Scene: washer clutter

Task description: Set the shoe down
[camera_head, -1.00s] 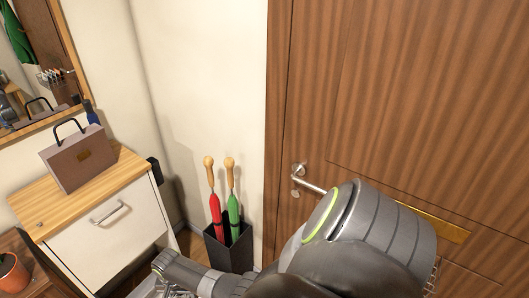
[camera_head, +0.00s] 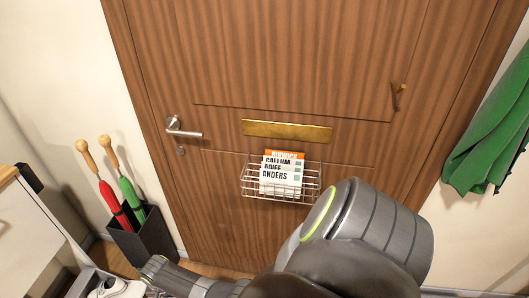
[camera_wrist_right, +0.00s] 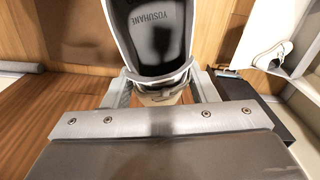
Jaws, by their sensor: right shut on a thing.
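My right gripper (camera_wrist_right: 162,92) is shut on a shoe (camera_wrist_right: 155,40) in the right wrist view. The shoe's dark insole with lettering faces the camera; its heel is between the two fingers and its toe runs out of the top of the picture. Wooden floor shows below and beside it. A second, white shoe (camera_wrist_right: 274,54) lies on a pale surface at the right. In the head view a white shoe (camera_head: 112,290) is cut off at the bottom left; I cannot tell which of the two it is. My left gripper is not in view.
A wooden door (camera_head: 225,215) with a wire letter basket (camera_head: 280,190) stands ahead. A dark umbrella stand (camera_head: 145,240) holds a red and a green umbrella. A white cabinet (camera_head: 25,245) is at the left, a green garment (camera_head: 490,130) at the right. Open floor (camera_wrist_right: 60,90) shows in the wrist view.

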